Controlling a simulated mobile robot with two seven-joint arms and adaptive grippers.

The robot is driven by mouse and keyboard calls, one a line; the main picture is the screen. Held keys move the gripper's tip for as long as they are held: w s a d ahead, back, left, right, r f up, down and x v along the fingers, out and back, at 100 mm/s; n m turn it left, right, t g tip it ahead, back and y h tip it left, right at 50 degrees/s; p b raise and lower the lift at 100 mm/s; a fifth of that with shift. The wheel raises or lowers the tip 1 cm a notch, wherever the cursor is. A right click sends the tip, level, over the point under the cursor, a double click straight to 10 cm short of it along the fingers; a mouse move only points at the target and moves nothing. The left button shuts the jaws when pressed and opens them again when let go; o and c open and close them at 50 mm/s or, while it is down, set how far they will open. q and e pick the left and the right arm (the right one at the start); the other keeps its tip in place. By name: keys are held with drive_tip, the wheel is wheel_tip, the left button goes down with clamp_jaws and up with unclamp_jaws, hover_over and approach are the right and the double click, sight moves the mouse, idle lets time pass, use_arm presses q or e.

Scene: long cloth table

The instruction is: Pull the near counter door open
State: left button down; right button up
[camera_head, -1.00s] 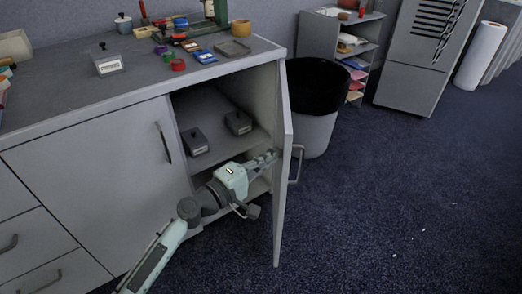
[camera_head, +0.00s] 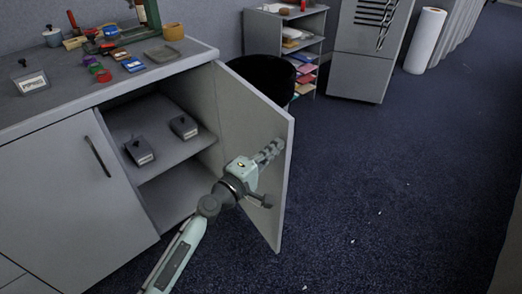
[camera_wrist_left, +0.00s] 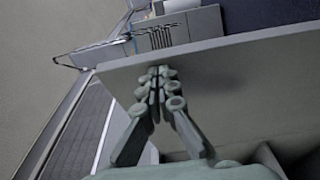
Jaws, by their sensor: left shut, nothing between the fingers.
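The near counter door (camera_head: 240,115) is a grey panel hinged on the right side of the open cupboard. It stands wide open, its inner face toward me; its handle is hidden on the far side. My left gripper (camera_head: 274,146) is shut and empty, its fingertips against or very close to the door's inner face near the free edge. In the left wrist view the closed fingertips (camera_wrist_left: 161,72) point at the pale door panel (camera_wrist_left: 235,85); exact contact is unclear. My right gripper is not in view.
Two small dark boxes (camera_head: 139,151) lie on the cupboard's upper shelf. A closed door (camera_head: 70,195) is to the left. A black-lined bin (camera_head: 262,75) stands behind the open door. Open blue carpet (camera_head: 390,170) lies to the right.

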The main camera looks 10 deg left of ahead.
sight(286, 143)
use_arm(q)
drive_tip(key=shift+w+d, duration=1)
drive_tip(key=shift+d, duration=0.3)
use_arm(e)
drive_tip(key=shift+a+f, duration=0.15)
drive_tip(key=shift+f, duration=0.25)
use_arm(q)
drive_tip(key=shift+s, duration=0.1)
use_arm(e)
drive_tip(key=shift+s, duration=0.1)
